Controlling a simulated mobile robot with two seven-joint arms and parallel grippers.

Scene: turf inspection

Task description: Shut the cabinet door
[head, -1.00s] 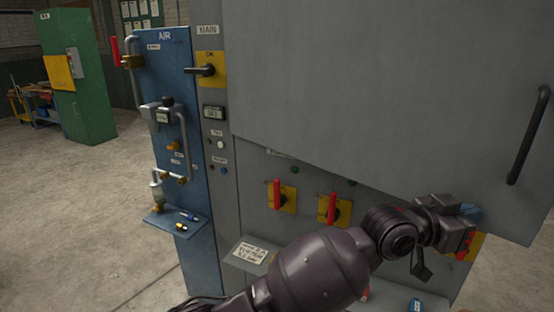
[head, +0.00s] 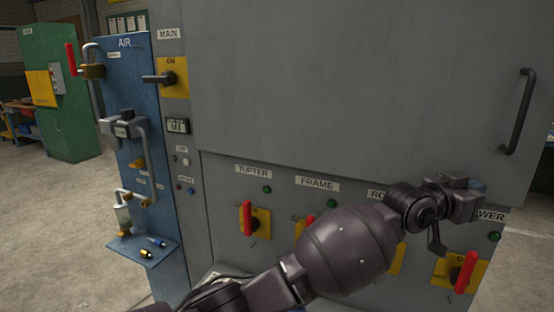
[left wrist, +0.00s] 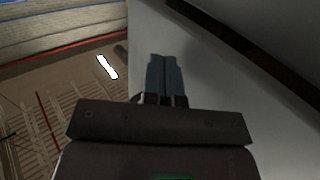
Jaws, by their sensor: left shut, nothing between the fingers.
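The cabinet door (head: 330,90) is a large flat grey panel with a black bar handle (head: 518,112) near its right edge. It covers the upper cabinet front, above the switch panel (head: 225,180). Whether a gap remains behind its right edge cannot be told. My left gripper (head: 478,188) is at the door's lower right, below the handle. In the left wrist view its fingers (left wrist: 166,76) are shut and empty, beside a pale grey surface; contact is unclear. My right gripper is not in view.
Red-handled switches on yellow plates, such as the left one (head: 247,218), stick out below the door. A blue air panel (head: 125,160) with pipes stands to the left. A green cabinet (head: 66,100) is farther back. Open floor (head: 50,230) lies at left.

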